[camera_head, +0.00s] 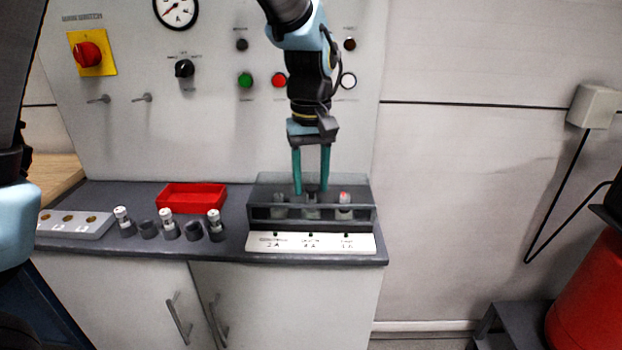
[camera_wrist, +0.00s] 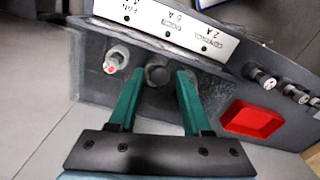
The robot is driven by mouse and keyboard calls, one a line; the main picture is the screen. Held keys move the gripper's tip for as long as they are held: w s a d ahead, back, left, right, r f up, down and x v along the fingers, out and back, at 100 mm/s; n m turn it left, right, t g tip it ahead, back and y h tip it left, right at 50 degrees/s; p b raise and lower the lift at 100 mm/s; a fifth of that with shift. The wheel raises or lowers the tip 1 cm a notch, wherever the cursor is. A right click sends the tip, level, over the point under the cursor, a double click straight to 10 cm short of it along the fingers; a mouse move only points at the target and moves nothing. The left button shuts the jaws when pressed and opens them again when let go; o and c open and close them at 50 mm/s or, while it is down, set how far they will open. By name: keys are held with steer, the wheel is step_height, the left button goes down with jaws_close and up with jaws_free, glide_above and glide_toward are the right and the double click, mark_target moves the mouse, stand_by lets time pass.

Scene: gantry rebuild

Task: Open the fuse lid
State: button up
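The dark fuse box (camera_head: 363,217) stands at the right end of the grey bench, behind a white label strip (camera_head: 310,243). A greyish, see-through panel (camera_head: 350,181), seemingly the lid, shows at its top; I cannot tell whether it is raised or closed. A red-tipped fuse (camera_head: 344,206) shows at the box's right and in the wrist view (camera_wrist: 115,60). A grey round holder (camera_wrist: 157,72) shows in the middle. My gripper (camera_head: 311,190) points down over the box's middle, its teal fingers apart with nothing visibly held. In the wrist view the fingers (camera_wrist: 155,100) flank the middle holder.
A red tray (camera_head: 192,197) lies left of the box, with several fuses and dark caps (camera_head: 168,224) in front. A white block with holes (camera_head: 75,225) sits far left. The control panel (camera_head: 220,130) rises close behind my gripper. A red drum (camera_head: 590,300) stands at right.

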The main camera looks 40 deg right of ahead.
jaws_close()
stand_by(1.1)
